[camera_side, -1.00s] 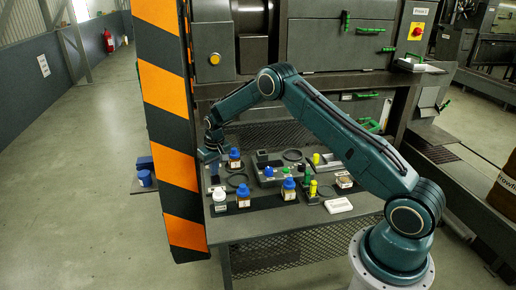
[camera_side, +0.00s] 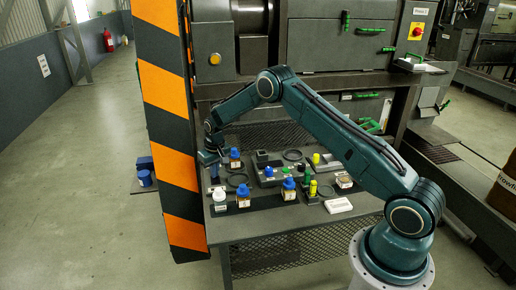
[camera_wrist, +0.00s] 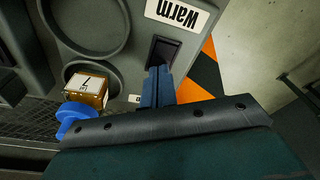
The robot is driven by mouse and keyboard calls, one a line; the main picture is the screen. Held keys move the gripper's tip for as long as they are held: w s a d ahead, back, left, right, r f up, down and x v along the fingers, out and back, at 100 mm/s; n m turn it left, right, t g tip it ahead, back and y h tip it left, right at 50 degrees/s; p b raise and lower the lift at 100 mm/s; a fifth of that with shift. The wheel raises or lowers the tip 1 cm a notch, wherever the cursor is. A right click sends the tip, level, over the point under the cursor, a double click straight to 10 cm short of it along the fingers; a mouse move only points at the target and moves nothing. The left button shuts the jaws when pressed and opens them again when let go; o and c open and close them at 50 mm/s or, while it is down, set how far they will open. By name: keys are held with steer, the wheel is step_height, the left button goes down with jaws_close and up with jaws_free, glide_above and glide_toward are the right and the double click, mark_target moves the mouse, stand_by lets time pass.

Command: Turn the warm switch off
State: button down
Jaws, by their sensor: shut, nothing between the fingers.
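The warm switch (camera_wrist: 165,50) is a black rocker set in a grey panel, at the upper middle of the wrist view. A white label reading "warm" (camera_wrist: 177,14) sits beside it, upside down in this view. My gripper (camera_wrist: 158,72) is shut and empty. Its blue fingertips are at the near edge of the switch and overlap it in the picture; I cannot tell whether they touch it. In the side view my gripper (camera_side: 209,157) is low at the left end of the bench, and the switch cannot be made out there.
A blue-capped bottle with an amber body (camera_wrist: 87,92) stands close to the left of my fingers. A round ring recess (camera_wrist: 90,22) lies beyond it. The striped orange and black post (camera_side: 167,95) stands close to my gripper's left. Several bottles stand along the bench.

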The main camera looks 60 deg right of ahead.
steer(key=shift+r, duration=3.45)
steer(key=s+a+r+n+t, duration=0.1)
steer(key=s+a+r, duration=0.4)
steer(key=s+r, duration=0.5)
steer(key=s+a+r+t, duration=0.1)
steer(key=s+a+r, duration=0.45)
steer(key=r, duration=0.95)
steer(key=s+a+n+t, duration=0.1)
steer(key=s+a, duration=0.1)
steer(key=s, duration=1.1)
steer(key=s+a+r+n, duration=0.1)
steer(key=s, duration=1.3)
steer(key=shift+a+t, duration=0.4)
